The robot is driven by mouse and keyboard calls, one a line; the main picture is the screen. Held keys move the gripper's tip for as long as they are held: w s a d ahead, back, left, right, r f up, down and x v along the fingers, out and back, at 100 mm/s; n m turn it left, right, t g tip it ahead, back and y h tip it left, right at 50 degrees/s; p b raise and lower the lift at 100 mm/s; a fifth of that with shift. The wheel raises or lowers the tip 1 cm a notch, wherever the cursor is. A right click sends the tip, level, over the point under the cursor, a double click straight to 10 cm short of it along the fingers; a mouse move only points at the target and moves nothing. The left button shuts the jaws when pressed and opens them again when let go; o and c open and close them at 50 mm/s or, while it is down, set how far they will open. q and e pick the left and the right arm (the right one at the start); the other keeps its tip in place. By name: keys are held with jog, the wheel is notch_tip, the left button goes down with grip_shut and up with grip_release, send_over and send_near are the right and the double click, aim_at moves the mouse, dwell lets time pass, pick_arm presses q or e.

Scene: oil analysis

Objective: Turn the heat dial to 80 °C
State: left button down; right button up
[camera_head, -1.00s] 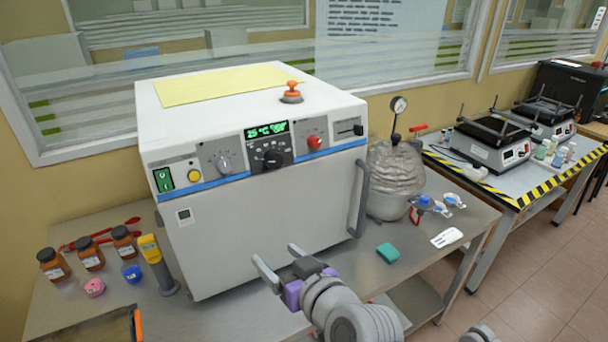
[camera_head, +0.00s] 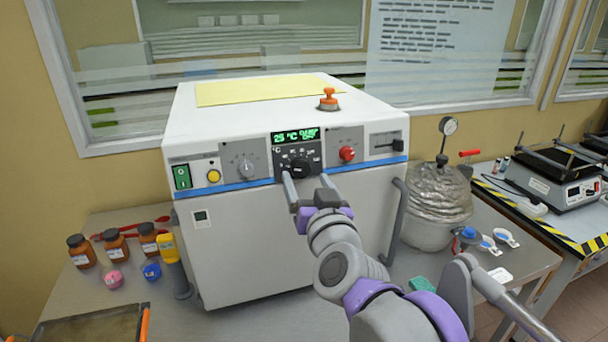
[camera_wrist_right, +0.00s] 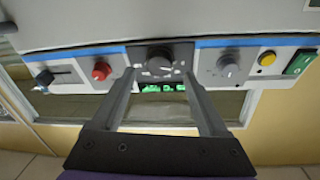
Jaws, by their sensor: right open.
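The heat dial (camera_head: 300,167) is a black round knob on a black panel on the front of the white oven (camera_head: 270,245). The green display (camera_head: 295,136) above it reads about 25 °C. The dial also shows in the wrist view (camera_wrist_right: 160,62), where the picture is upside down. My right gripper (camera_head: 306,177) is open and empty. Its fingers point at the dial, with the knob between their tips in the wrist view; I cannot tell whether they touch it. My left gripper is out of view.
A grey knob (camera_head: 245,168) sits left of the panel and a red knob (camera_head: 347,154) right of it. The oven's handle (camera_head: 394,222) is at the right. Brown bottles (camera_head: 115,245) stand at the left; a foil-wrapped vessel (camera_head: 436,200) stands at the right.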

aim_at(302, 170)
jog(key=shift+x, duration=1.75)
grip_shut()
